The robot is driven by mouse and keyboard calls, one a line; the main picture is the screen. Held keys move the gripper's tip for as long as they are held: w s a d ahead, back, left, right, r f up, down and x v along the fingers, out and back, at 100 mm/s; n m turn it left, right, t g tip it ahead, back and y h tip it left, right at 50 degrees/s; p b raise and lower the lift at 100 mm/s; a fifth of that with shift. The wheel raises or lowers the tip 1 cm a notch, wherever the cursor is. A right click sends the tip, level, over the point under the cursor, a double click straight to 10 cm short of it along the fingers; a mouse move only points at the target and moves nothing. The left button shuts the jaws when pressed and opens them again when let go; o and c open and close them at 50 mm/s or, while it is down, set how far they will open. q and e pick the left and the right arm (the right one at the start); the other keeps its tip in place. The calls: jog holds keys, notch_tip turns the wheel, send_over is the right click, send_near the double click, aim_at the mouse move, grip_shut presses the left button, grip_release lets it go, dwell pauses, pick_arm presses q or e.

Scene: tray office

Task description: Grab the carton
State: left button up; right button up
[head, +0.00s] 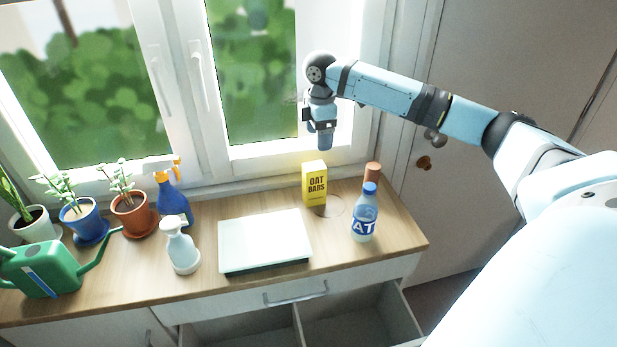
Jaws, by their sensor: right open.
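The carton (314,186) is a yellow box marked "OAT BARS". It stands upright on the wooden counter, right of the white tray-like slab. My right gripper (325,146) points down above the carton, apart from it, with its fingers slightly right of the carton's top. It is open and holds nothing that I can see. The gap between its fingers is hard to make out from this angle. My left gripper is not in view.
A bottle with a blue cap (364,215) and a brown cylinder (372,172) stand close right of the carton. The white slab (265,238) lies left. Spray bottles (181,247), potted plants (131,212) and a green watering can (40,270) stand further left. An open drawer (352,315) juts out below.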

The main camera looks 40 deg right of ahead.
aim_at(314, 166)
notch_tip(314, 166, down, 7)
jog(key=shift+w+r, duration=0.1)
jog(key=shift+r, duration=0.05)
jog(key=shift+a+f, duration=0.1)
jog(key=shift+f, duration=0.4)
jog(key=f, duration=0.5)
jog(key=shift+w+a+p, duration=0.15)
jog(key=shift+w+p, duration=0.25)
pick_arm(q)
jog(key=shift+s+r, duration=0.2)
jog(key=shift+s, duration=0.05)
pick_arm(e)
jog(key=shift+c, duration=0.4)
jog(key=c, duration=1.1)
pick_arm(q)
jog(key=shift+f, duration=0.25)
pick_arm(e)
jog(key=shift+c, duration=0.2)
